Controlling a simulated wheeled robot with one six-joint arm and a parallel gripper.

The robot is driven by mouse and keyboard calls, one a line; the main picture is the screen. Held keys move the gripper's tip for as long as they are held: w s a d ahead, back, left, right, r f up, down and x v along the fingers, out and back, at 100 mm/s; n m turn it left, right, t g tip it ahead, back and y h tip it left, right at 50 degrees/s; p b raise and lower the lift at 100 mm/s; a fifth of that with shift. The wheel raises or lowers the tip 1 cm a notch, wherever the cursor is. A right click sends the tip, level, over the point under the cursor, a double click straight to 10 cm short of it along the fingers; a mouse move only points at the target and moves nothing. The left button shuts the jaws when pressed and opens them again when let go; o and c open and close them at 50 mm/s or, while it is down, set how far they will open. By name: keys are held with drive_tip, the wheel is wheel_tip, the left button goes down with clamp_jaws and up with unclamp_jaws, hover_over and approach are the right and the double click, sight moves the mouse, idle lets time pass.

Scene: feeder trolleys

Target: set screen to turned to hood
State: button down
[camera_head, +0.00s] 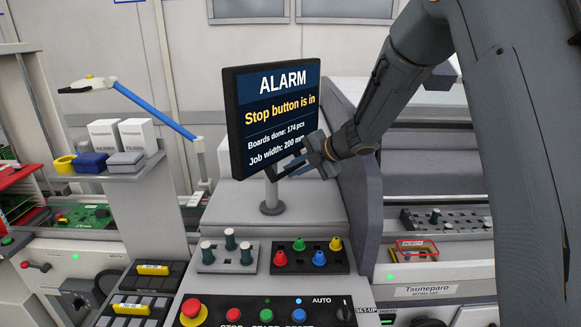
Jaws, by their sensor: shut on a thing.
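The screen (262,95) is a black-framed panel on a short grey post (271,197) atop the grey console. Its face is angled slightly to the right and reads "ALARM", "Stop button is in", "Boards done: 174 pcs" and "Job width: 200 mm". My gripper (312,160) comes in from the right and is shut on the screen's lower right edge. The fingers hide part of that corner, including the end of the last line. A grey machine cover (352,150) stands right behind the screen; I cannot tell for sure if it is the hood.
At left a shelf (120,170) holds boxes, under a blue-handled lamp-like arm (150,108). A red-edged tray (417,250) lies right.

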sight(285, 139)
drive_tip(key=shift+w+d+r+n, duration=0.1)
drive_tip(key=shift+w+r+n, duration=0.05)
drive_tip(key=shift+w+n, duration=0.15)
drive_tip(key=c, duration=1.8)
unclamp_jaws()
drive_tip(key=shift+o, duration=0.2)
drive_tip(key=r, duration=0.2)
drive_tip(key=r+b, duration=0.1)
drive_tip(key=r, duration=0.2)
drive_tip(key=w+r+b, duration=0.1)
drive_tip(key=r, duration=0.2)
drive_tip(key=shift+a, duration=0.2)
drive_tip(key=shift+s+d+r, duration=0.1)
drive_tip(key=shift+s+r, duration=0.3)
drive_tip(key=shift+r, duration=0.2)
drive_tip(key=shift+s+d+r, duration=0.1)
drive_tip(key=shift+s+r, duration=0.3)
drive_tip(key=shift+r, duration=0.2)
drive_tip(key=shift+w, duration=0.15)
drive_tip(key=shift+r, duration=0.1)
